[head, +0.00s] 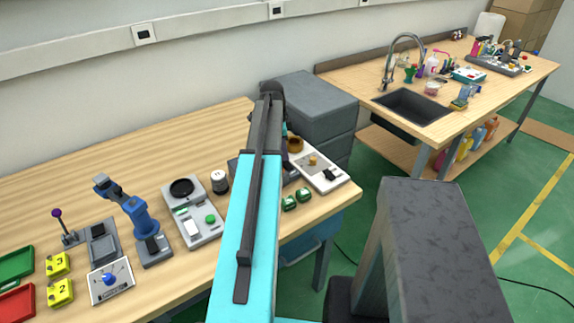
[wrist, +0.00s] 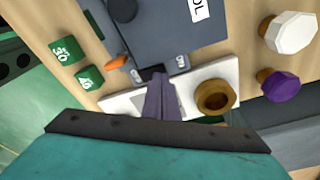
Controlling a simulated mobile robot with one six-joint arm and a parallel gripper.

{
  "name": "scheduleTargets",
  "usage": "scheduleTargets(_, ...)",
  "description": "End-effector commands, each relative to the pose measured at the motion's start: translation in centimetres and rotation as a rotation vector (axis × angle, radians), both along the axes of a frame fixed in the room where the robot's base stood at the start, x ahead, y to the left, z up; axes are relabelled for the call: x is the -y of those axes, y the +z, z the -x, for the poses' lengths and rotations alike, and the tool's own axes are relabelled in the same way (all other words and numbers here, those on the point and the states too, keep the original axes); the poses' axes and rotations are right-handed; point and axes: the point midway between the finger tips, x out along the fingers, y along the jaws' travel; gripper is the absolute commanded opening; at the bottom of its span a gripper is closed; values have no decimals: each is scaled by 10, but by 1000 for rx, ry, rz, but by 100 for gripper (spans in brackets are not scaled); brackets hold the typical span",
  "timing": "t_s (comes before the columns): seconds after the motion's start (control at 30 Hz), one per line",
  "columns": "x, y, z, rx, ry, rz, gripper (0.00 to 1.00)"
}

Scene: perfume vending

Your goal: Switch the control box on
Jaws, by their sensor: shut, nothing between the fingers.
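The control box (wrist: 160,30) is a grey-blue box at the top of the wrist view. Part of a white label ending in "OL" (wrist: 197,9) shows on it. A small orange part (wrist: 116,62) sticks out at its lower left edge, and a small dark piece (wrist: 150,73) sits at its lower edge. My gripper (wrist: 158,84) is shut and empty, with its tips close to that dark piece. I cannot tell whether they touch. In the head view my arm hides most of the box.
A white panel (wrist: 125,104) with a brown ring (wrist: 214,96) lies under my gripper. Green weights (wrist: 65,50) are at left; a white knob (wrist: 290,33) and a purple knob (wrist: 281,86) are at right.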

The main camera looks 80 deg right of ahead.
Motion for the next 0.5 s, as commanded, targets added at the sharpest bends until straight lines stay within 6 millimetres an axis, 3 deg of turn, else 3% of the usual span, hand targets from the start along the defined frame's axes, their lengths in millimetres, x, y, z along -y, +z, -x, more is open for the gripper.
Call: scheduleTargets(0.5,0,-6,0,0,0,0,0)
